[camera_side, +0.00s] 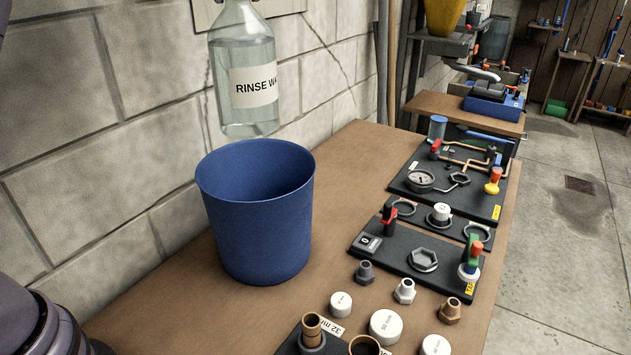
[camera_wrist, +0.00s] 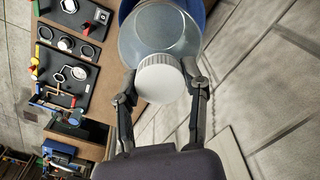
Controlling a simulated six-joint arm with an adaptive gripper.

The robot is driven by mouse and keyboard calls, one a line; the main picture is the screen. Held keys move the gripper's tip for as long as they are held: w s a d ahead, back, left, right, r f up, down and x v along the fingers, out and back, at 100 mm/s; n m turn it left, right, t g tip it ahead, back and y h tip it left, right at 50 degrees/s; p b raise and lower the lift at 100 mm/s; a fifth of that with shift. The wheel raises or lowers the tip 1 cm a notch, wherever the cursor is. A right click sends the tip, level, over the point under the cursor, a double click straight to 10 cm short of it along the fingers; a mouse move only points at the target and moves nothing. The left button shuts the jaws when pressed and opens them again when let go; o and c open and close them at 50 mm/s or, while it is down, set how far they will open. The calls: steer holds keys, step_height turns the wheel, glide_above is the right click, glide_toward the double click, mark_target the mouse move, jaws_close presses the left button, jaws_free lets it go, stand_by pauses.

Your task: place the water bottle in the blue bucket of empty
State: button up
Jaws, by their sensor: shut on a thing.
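The water bottle (camera_side: 240,108) is clear, with a white label reading "RINSE WA…". In the side view it hangs upright above the blue bucket (camera_side: 256,215), its base just over the far rim; its top is out of frame. The bucket stands on the wooden bench, and the part of its inside that shows looks empty. The bottle body (camera_wrist: 160,32) covers most of the bucket (camera_wrist: 125,10) there. My gripper is outside the side view.
The wooden bench (camera_side: 340,165) runs along a block wall (camera_side: 90,150). Black panels with valves and a gauge (camera_side: 420,180) lie to the right of the bucket. Several loose fittings and white caps (camera_side: 385,325) sit in front. A bare strip of bench lies between bucket and panels.

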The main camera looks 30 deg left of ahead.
steer(key=w+a, duration=0.2)
steer(key=shift+w+a+f, duration=0.1)
steer(key=shift+w+f, duration=0.2)
steer(key=shift+w, duration=0.05)
steer(key=shift+f, duration=0.15)
step_height(320, 180, down, 32)
stand_by(0.6)
steer(key=shift+w+f, duration=0.1)
steer(key=shift+f, duration=0.05)
steer(key=o, duration=1.2)
steer(key=shift+f, duration=0.1)
